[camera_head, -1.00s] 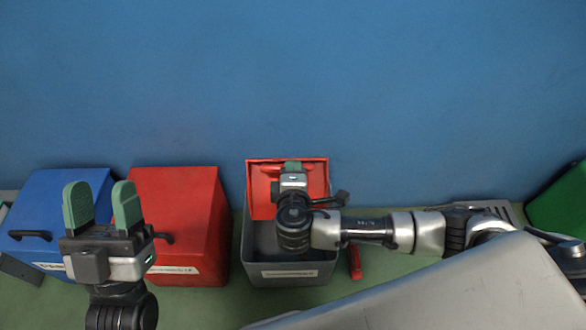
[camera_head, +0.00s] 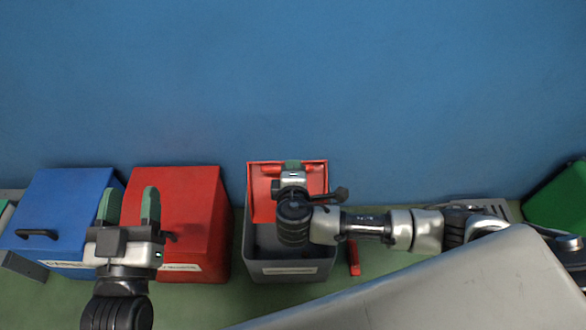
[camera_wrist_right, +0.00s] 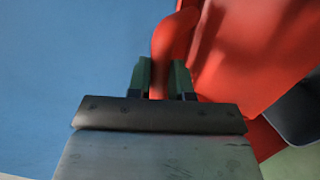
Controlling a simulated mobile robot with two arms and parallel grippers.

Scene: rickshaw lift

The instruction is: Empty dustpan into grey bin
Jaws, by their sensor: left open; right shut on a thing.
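The red dustpan (camera_head: 263,206) is over the back part of the grey bin (camera_head: 290,271). The bin's top is open. My right gripper (camera_head: 292,166) is shut on the dustpan's handle. In the right wrist view the red handle (camera_wrist_right: 172,45) runs between the green fingers, and the dustpan's broad red part (camera_wrist_right: 255,55) spreads to the right. I cannot see any contents in the dustpan. My left gripper (camera_head: 130,207) is open and empty, in front of the blue and red bins in the head view.
A blue bin (camera_head: 62,205) and a red bin (camera_head: 185,205) stand left of the grey bin. A small red object (camera_head: 354,258) lies right of it. A green bin (camera_head: 562,200) is at the far right. The blue wall (camera_head: 300,80) is behind.

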